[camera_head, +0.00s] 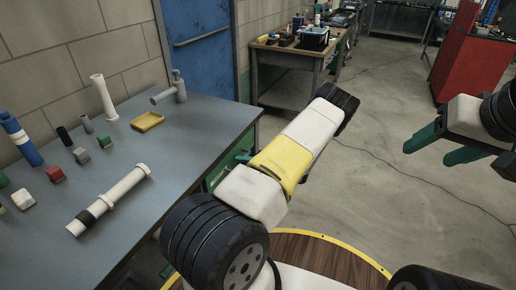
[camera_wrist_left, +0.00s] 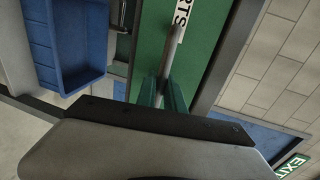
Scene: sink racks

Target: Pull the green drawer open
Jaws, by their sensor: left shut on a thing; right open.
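The green drawer (camera_wrist_left: 196,55) fills the middle of the left wrist view as a green front with a white label partly reading "RTS". Its metal bar handle (camera_wrist_left: 173,48) stands out from the front. My left gripper (camera_wrist_left: 160,92) is shut on the handle, with a teal finger on each side. In the head view only a little green of the drawer (camera_head: 214,176) shows under the table edge, and my left gripper (camera_head: 243,157) is mostly hidden behind my arm. I cannot tell how far the drawer is out. My right gripper (camera_head: 440,148) is open and empty over the floor.
The grey table (camera_head: 190,135) holds white pipes (camera_head: 110,200), small blocks, a yellow tray (camera_head: 147,121) and a blue-and-white bottle (camera_head: 20,138). A blue bin (camera_wrist_left: 65,45) is beside the drawer in the wrist view.

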